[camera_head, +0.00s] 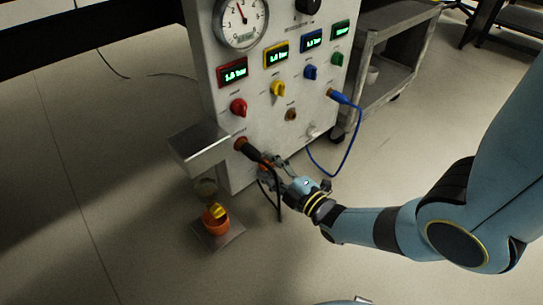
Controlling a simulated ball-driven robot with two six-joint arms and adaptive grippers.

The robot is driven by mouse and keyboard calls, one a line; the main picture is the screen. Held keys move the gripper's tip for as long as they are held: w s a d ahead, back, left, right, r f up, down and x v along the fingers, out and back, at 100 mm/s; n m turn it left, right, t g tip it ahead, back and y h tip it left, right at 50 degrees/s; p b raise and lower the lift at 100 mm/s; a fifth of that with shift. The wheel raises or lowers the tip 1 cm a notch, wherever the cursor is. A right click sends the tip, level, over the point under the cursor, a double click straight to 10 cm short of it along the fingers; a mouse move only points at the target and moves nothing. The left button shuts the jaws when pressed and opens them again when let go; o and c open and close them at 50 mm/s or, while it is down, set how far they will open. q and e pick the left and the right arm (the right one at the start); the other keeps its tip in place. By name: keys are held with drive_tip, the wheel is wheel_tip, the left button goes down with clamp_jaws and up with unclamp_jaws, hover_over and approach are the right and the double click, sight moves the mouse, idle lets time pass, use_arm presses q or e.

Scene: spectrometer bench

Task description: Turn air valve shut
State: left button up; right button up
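A pale valve panel (218,95) stands at centre, with a row of knobs under small displays: red (238,107), yellow (278,88), blue (310,72) and green (337,58). I cannot read from here which one is labelled air. My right gripper (268,172) is low at the panel's front, below the red and yellow knobs, beside a black hose plug (249,150). A small orange part shows by its fingers. The fingers are partly hidden, so I cannot tell if they are closed on anything. My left gripper is not in view.
A round gauge (240,20) sits at the panel's top. A blue cable (352,140) loops from a right-hand port. A metal shelf (200,143) juts out at left, above an orange cup (215,223). A grey cart (385,80) stands behind.

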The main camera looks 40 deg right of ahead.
drive_tip(key=shift+n, duration=1.7)
drive_tip(key=shift+s, duration=0.1)
drive_tip(key=o, duration=1.1)
drive_tip(key=shift+o, duration=0.2)
drive_tip(key=s, duration=1.2)
drive_tip(key=shift+d, duration=0.45)
